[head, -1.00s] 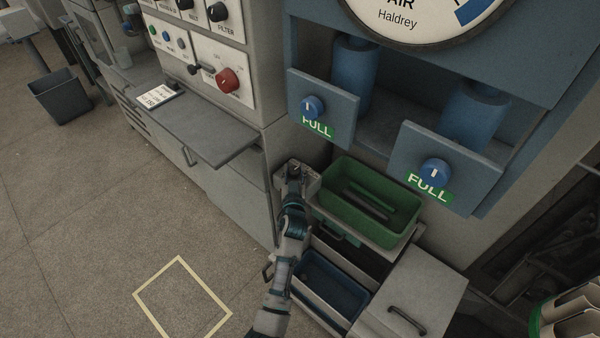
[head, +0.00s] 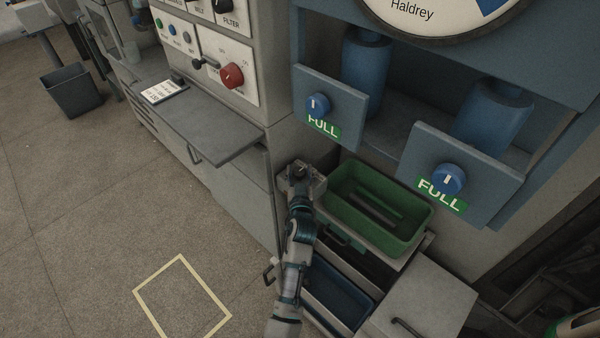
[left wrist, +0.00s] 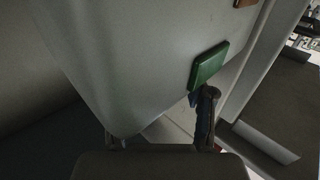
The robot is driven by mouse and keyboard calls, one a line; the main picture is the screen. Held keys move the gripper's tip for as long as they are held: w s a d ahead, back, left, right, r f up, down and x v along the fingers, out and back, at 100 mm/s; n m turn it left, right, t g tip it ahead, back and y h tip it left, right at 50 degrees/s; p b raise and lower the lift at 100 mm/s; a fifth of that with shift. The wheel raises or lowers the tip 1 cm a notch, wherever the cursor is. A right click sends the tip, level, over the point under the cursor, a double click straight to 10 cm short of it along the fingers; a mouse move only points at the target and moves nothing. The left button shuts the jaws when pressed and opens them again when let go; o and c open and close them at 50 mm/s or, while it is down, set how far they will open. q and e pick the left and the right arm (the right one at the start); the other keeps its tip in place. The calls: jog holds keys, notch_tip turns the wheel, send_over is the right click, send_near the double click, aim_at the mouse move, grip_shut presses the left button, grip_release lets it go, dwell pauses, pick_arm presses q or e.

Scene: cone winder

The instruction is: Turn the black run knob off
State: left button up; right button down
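A black knob with a lever-like grip (head: 198,64) sits on the white control panel, left of a red knob (head: 232,76). Its label is too small to read, so I cannot tell for sure that it is the run knob. Another black knob (head: 222,5) is at the top edge. My left gripper (head: 299,172) is low, right of the grey shelf and beside the green tray, well away from the panel. In the left wrist view its fingers (left wrist: 160,130) stand apart, with a pale grey rounded surface beyond them.
The grey shelf (head: 210,130) juts out below the panel. The green tray (head: 375,215) and open drawers are right of my left arm.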

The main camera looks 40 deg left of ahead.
aim_at(300, 171)
pick_arm(q)
jog(key=shift+r, duration=0.1)
notch_tip(300, 171, up, 10)
jog(key=shift+f, duration=0.15)
dwell(0.5)
dwell(0.4)
